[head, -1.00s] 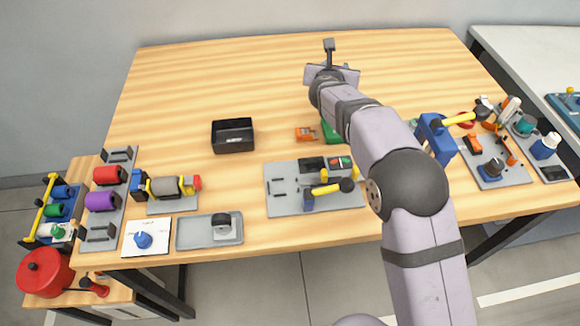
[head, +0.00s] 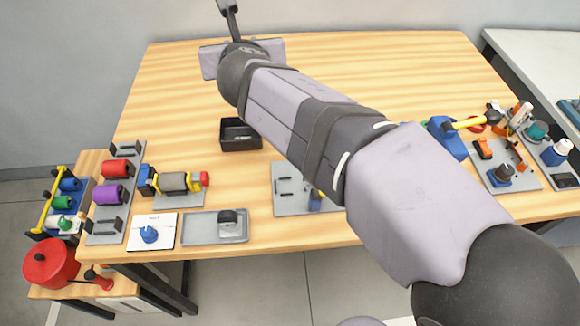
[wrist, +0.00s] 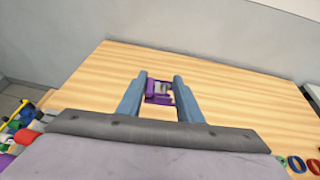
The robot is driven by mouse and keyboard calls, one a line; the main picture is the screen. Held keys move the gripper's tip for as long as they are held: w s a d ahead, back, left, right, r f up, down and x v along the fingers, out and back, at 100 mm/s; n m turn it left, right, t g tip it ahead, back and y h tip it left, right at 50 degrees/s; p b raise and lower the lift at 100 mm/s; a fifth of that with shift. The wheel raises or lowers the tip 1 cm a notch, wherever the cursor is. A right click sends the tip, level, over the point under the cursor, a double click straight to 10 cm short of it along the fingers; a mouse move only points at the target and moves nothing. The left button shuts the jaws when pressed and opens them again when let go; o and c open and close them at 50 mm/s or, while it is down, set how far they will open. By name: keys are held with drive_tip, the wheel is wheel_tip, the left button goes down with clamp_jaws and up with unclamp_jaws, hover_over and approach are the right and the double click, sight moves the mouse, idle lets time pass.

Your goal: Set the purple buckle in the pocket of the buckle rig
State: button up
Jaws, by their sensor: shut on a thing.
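The purple buckle (wrist: 158,92) shows in the wrist view between the two blue-grey fingers of my gripper (wrist: 160,80). The fingers are shut on its sides, and bare tabletop and the wall lie beyond it. In the head view my gripper is at the top edge, above the far left of the table; its fingers and the buckle cannot be made out there. I cannot pick out the buckle rig for sure. A grey fixture plate (head: 287,190) at the table's front middle is partly hidden by my arm.
A black open box (head: 238,143) stands left of my arm. A fixture with orange parts (head: 500,160) is at the right. The table's far part is clear.

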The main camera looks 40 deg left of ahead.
drive_tip(key=s+d+f+g, duration=0.1)
drive_tip(key=s+d+f, duration=0.4)
drive_tip(key=t, duration=0.2)
hover_over(287, 189)
wheel_tip(287, 189, down, 11)
drive_tip(key=shift+r+m+h, duration=0.15)
drive_tip(key=shift+m+h, duration=0.15)
drive_tip(key=shift+m, duration=0.1)
drive_tip(key=shift+f+b, duration=0.45)
drive_tip(key=shift+f, duration=4.55)
drive_tip(key=shift+f+b, duration=0.25)
drive_tip(key=shift+b, duration=0.05)
drive_tip(key=o, duration=1)
drive_tip(key=shift+r, duration=0.15)
